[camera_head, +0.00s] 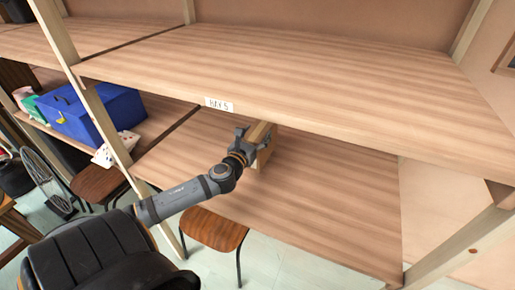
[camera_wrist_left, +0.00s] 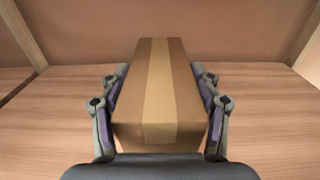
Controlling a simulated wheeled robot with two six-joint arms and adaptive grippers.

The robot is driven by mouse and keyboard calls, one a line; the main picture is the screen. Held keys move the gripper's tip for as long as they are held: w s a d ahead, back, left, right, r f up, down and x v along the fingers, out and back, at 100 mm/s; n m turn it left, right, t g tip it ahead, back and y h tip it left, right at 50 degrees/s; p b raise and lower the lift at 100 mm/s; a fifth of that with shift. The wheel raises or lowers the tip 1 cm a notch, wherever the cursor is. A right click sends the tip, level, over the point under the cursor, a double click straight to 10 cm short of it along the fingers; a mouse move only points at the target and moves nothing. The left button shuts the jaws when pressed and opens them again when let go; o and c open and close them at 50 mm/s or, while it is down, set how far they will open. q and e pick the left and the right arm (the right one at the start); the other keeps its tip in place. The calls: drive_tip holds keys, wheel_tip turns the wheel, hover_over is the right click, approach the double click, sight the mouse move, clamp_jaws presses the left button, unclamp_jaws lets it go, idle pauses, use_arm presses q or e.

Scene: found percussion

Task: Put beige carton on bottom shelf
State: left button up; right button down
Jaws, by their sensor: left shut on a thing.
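The beige carton (camera_wrist_left: 160,85) is a brown box with a pale tape strip along its top. My left gripper (camera_wrist_left: 160,100) is shut on it, with a finger against each side. In the head view the carton (camera_head: 264,150) is partly hidden by the left gripper (camera_head: 250,143) and the upper shelf's edge. It is over the bottom shelf (camera_head: 310,215), near its left part and under the upper shelf (camera_head: 300,75). I cannot tell whether the carton touches the bottom shelf. My right gripper is not in view.
A label reading BAY 5 (camera_head: 219,104) is on the upper shelf's front edge. A blue box (camera_head: 90,112) and a white patterned item (camera_head: 115,150) are in the left bay beyond a wooden post (camera_head: 100,130). Stools (camera_head: 213,229) stand below. The bottom shelf's right part is clear.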

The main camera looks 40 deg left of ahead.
use_arm(q)
drive_tip(key=shift+w+a+f, duration=0.25)
drive_tip(key=shift+f, duration=0.05)
drive_tip(key=shift+w+a+f, duration=0.1)
drive_tip(key=shift+a+f, duration=0.05)
drive_tip(key=shift+f, duration=0.1)
wheel_tip(320, 180, down, 3)
drive_tip(key=shift+w+f, duration=0.1)
drive_tip(key=shift+w, duration=0.05)
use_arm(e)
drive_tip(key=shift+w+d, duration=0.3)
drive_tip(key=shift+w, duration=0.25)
use_arm(q)
drive_tip(key=shift+f, duration=0.2)
drive_tip(key=o, duration=1.8)
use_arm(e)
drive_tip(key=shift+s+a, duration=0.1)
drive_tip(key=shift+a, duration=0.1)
use_arm(q)
drive_tip(key=shift+r, duration=0.1)
